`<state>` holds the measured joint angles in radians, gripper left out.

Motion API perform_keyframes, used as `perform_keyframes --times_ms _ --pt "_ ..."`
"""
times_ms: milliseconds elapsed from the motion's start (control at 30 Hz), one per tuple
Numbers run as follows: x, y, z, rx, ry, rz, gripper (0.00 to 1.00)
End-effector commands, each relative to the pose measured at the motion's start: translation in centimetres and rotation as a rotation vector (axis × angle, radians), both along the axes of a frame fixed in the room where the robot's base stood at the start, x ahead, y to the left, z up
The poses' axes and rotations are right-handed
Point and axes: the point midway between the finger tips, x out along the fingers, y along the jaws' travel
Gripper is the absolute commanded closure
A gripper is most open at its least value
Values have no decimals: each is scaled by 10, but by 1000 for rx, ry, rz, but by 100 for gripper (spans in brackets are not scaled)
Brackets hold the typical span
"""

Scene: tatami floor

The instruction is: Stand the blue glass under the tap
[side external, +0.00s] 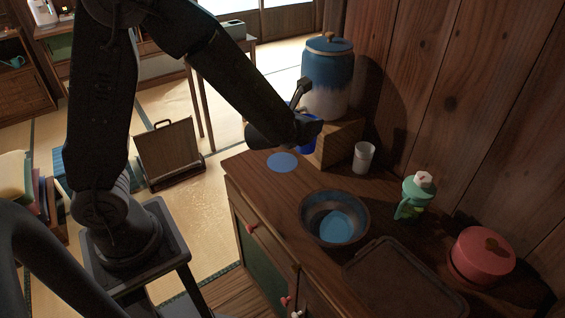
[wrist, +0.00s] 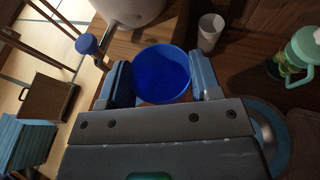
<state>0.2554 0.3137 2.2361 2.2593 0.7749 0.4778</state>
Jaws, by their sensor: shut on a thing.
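The blue glass (wrist: 163,72) is between the two fingers of my gripper (wrist: 163,84) in the wrist view, its open mouth facing the camera. In the side view only part of the blue glass (side external: 308,146) shows below my gripper (side external: 312,126), in front of the wooden block; the arm hides the rest. I cannot tell whether its base touches the counter. A blue-and-white dispenser (side external: 326,82) stands on the block.
A flat blue disc (side external: 283,162) lies near the counter's left edge. A white cup (side external: 363,157) stands right of the wooden block (side external: 342,139). A dark bowl (side external: 334,217), green bottle (side external: 415,194), dark tray (side external: 400,280) and pink pot (side external: 482,256) occupy the counter nearer the camera.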

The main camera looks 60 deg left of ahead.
Motion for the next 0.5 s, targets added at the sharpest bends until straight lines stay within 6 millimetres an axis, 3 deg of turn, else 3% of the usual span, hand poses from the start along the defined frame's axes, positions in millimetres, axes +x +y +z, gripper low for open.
perform_keyframes --times_ms 267,500 --pt "10 38 -46 1 4 183 87" --pt "7 81 -98 4 2 382 87"
